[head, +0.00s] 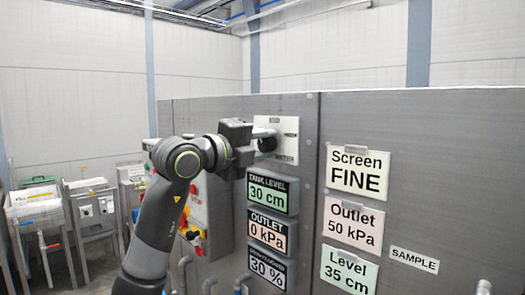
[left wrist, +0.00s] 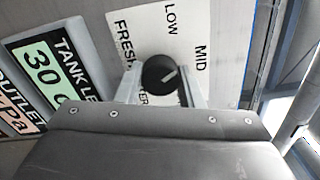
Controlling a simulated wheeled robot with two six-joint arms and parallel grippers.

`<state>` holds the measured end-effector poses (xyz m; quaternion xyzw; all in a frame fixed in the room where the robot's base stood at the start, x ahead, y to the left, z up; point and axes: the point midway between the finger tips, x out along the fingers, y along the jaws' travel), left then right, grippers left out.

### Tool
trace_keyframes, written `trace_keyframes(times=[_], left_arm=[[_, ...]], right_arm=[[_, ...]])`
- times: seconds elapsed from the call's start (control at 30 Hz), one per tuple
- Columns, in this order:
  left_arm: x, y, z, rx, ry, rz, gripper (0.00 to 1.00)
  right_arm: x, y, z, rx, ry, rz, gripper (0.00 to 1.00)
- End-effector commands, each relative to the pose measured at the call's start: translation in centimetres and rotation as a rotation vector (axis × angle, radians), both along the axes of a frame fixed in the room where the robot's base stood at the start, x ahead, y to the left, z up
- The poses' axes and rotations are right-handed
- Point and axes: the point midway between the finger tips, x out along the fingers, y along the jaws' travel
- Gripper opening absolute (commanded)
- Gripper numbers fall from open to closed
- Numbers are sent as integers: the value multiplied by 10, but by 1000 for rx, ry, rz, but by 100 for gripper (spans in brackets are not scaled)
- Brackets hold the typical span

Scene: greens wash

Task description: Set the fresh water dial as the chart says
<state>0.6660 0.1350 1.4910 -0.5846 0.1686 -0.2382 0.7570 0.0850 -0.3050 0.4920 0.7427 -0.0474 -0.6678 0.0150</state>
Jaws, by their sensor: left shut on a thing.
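The fresh water dial (left wrist: 158,74) is a black round knob on a white plate (left wrist: 222,78) lettered LOW and MID, with part of FRESH WATER readable. My left gripper (left wrist: 160,88) is shut on the knob, one finger on each side. In the head view my left gripper (head: 264,140) reaches the plate (head: 284,126) from the left. The chart cards read Screen FINE (head: 357,170), Outlet 50 kPa (head: 352,222) and Level 35 cm (head: 346,272). My right gripper is not in view.
Below the dial, displays read TANK LEVEL 30 cm (head: 272,196), OUTLET 0 kPa (head: 267,233) and 30 % (head: 266,270). A SAMPLE label (head: 414,260) is at right. A grey box with red and yellow controls (head: 193,235) is behind my left arm. Pipes run low.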

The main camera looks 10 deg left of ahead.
Motion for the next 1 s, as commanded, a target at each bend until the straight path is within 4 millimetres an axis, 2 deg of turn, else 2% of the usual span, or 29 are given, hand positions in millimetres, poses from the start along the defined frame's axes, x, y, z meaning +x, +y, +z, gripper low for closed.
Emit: trace_keyframes(times=[0.4, 1.0], left_arm=[[0, 0, -1, -193, 127, 1, 11], [0, 0, 0, -233, 155, 0, 11]], right_arm=[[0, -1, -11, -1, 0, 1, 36], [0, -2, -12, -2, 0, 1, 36]])
